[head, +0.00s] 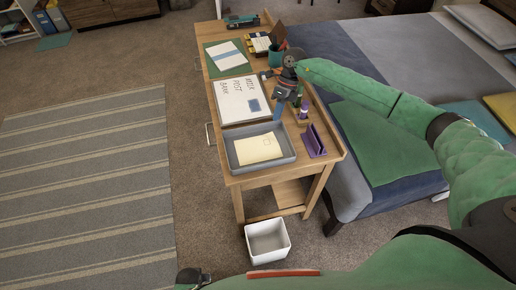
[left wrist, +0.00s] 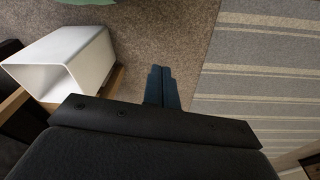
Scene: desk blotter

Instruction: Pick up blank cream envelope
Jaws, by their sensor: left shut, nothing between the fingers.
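A cream envelope (head: 258,148) lies flat in a grey tray (head: 235,168) at the near end of the wooden desk. It shows a faint small mark near its upper right corner. My right gripper (head: 279,112) points down beyond the tray's back right corner, apart from the envelope. Its blue fingers show, but I cannot tell if they are open or shut. My left gripper (left wrist: 162,88) is shut and empty, away from the desk above the carpet. The envelope is not in the left wrist view.
A purple holder (head: 314,141) stands right of the tray, with a small purple-topped item (head: 304,108) behind. A white bin (head: 268,243) stands on the floor. A bed is right of the desk.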

